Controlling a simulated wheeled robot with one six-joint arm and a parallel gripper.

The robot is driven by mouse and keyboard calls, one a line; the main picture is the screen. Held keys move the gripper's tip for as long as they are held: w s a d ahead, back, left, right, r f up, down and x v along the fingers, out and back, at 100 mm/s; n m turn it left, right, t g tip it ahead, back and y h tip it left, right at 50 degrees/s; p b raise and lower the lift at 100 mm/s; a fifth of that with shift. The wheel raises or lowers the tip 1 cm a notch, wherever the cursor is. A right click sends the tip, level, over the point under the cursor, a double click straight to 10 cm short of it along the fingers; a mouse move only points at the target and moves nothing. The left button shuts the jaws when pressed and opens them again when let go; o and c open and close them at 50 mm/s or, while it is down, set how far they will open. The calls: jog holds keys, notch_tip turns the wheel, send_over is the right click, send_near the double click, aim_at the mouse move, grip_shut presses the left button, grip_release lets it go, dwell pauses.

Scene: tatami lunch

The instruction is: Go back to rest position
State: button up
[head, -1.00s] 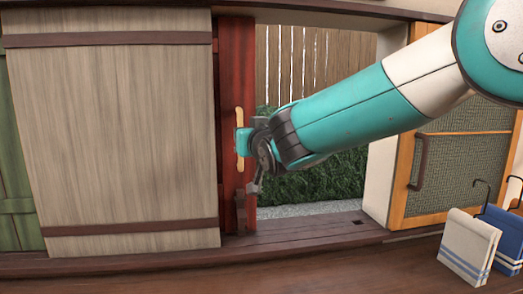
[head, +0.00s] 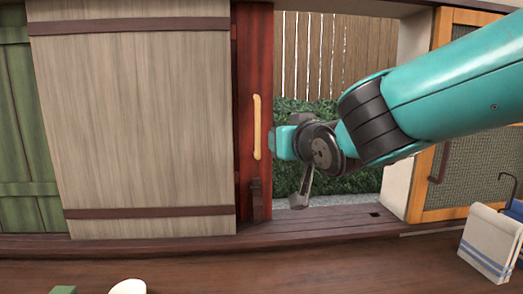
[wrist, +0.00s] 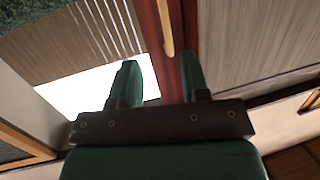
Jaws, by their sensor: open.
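My gripper (head: 278,143) is in front of the gap beside the sliding door (head: 135,120), just right of the door's pale wooden handle (head: 257,127). The handle is upright on the red edge post (head: 254,60) of the door. In the wrist view my gripper (wrist: 158,82) shows two dark green fingers spread apart with nothing held between them. The handle (wrist: 165,28) appears there beyond the fingertips, between them, on the red post. My arm reaches in from the right in the head view.
The open gap shows a hedge (head: 290,178) and a wooden fence (head: 320,50). A framed mesh panel (head: 485,165) stands at the right. A white bag with blue stripes (head: 487,245) and a blue bag (head: 515,210) are at lower right. A white round object (head: 128,287) shows at the bottom.

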jog(key=s+d+f+n+g+p, duration=0.1)
jog(key=s+g, duration=0.4)
jog(key=s, duration=0.5)
jog(key=s+d+f+n+g+p, duration=0.2)
jog(key=s+d+f+g+p, duration=0.1)
jog(key=s, duration=0.7)
jog(key=s+d+f+n+g+p, duration=0.1)
jog(key=s+d+f+g+p, duration=0.1)
jog(key=s+f+g, duration=0.2)
jog(key=s+g, duration=0.3)
jog(key=s, duration=0.2)
jog(key=shift+s+n+g, duration=0.3)
jog(key=shift+s, duration=0.1)
jog(key=shift+a, duration=0.1)
